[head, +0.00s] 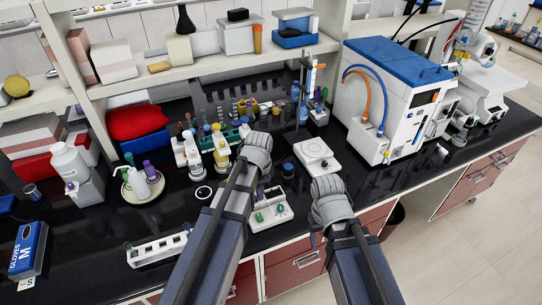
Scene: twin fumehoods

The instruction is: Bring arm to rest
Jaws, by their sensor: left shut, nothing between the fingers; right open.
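My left arm comes up from the bottom and ends in a grey wrist over the bench, with my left gripper (260,160) mostly hidden behind it. The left gripper is shut with nothing in it. My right arm comes in from the lower right and bends at a grey joint. My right gripper (316,238) shows only in small part below that joint, near the bench's front edge. It is open and empty. Both arms are held above the black bench top (110,230), apart from each other.
A white rack with green-capped tubes (268,215) lies close to the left arm. A white balance (317,155) is beyond the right wrist. A blue-and-white instrument (385,100) stands at the right. A long white rack (157,250) and glove box (28,250) are at the left.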

